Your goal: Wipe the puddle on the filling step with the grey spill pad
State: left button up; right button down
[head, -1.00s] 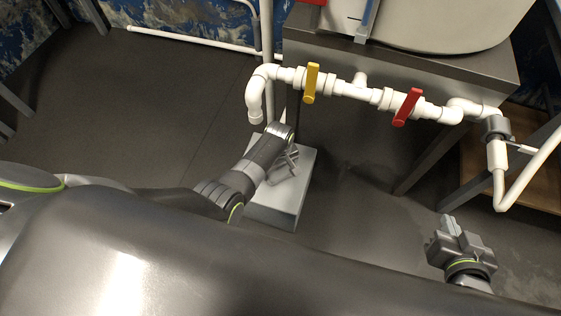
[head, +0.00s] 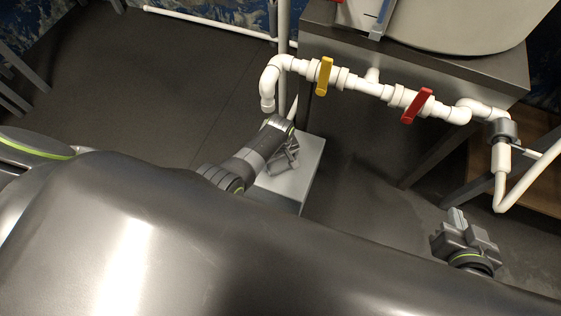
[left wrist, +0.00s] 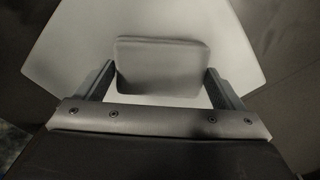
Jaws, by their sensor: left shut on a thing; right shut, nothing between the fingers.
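The grey spill pad (left wrist: 162,65) is a flat, rounded rectangle. It sits between the two fingers of my left gripper (left wrist: 160,82) in the left wrist view. The gripper is shut on it. The filling step (head: 308,160) is a light grey block on the floor below the pipe outlet; its top also fills much of the left wrist view (left wrist: 75,45). In the head view my left gripper (head: 285,158) is over the step. I cannot tell whether the pad touches the step. No puddle can be made out. My right gripper (head: 456,215) is shut and empty, at the lower right.
White piping (head: 360,86) with a yellow valve handle (head: 324,76) and a red valve handle (head: 417,106) runs above and right of the step. A dark metal table (head: 450,75) stands behind it. Open dark floor (head: 170,85) lies to the left.

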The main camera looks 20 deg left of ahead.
pick_arm(q)
jog(key=shift+w+d+b, duration=0.1)
jog(key=shift+w+b, duration=1.5)
jog(key=shift+w, duration=0.75)
jog(key=shift+w+b, duration=0.6)
jog(key=shift+w, duration=0.3)
jog(key=shift+w+r, duration=0.25)
jog(key=shift+w, duration=0.2)
jog(key=shift+s+f+p, duration=0.15)
jog(key=shift+s+p, duration=0.35)
jog(key=shift+p, duration=0.2)
jog(key=s+p, duration=0.2)
jog(key=shift+s+a+f, duration=0.15)
jog(key=shift+s+a, duration=0.05)
jog(key=shift+s, duration=0.15)
jog(key=shift+s+a+f, duration=0.1)
jog(key=shift+s+f, duration=0.1)
jog(key=shift+s, duration=0.25)
jog(key=s+p, duration=0.2)
jog(key=shift+s+a+r+p, duration=0.1)
jog(key=shift+s+r+p, duration=0.05)
jog(key=shift+s+p, duration=0.75)
jog(key=shift+s, duration=0.2)
jog(key=shift+s+f, duration=0.15)
jog(key=shift+f, duration=0.05)
jog(key=shift+d, duration=0.2)
